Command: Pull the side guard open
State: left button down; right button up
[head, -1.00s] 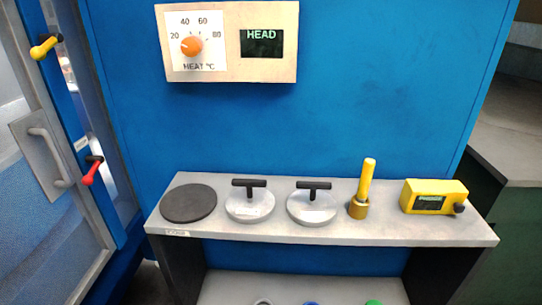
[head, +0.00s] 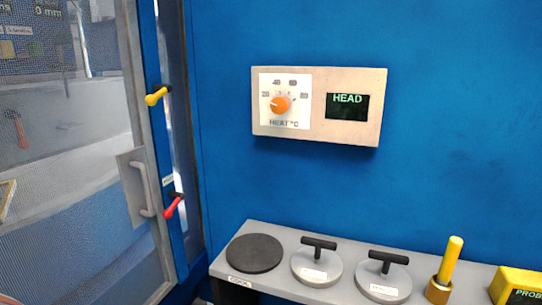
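The side guard (head: 75,165) is a grey-framed mesh panel on the left of the head view. It stands against the blue machine's frame and looks shut. A grey bar handle (head: 143,190) on a plate sits at its right edge. A yellow lever (head: 157,95) and a red lever (head: 173,206) are on the blue post just right of the guard's frame. Neither of my grippers is in view.
A grey shelf (head: 235,265) at the lower right carries a dark disc (head: 254,253), two T-handled metal discs (head: 317,266), a yellow-handled tool (head: 447,268) and a yellow probe box (head: 517,284). A heat dial panel (head: 320,105) is on the blue wall above.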

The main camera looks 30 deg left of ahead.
aim_at(138, 173)
jog(key=u, duration=2.15)
jog(key=i+j+u, duration=0.1)
jog(key=i+j+z, duration=0.1)
jog(key=z, duration=0.25)
jog(key=i+j+z, duration=0.1)
jog(key=j+z, duration=0.2)
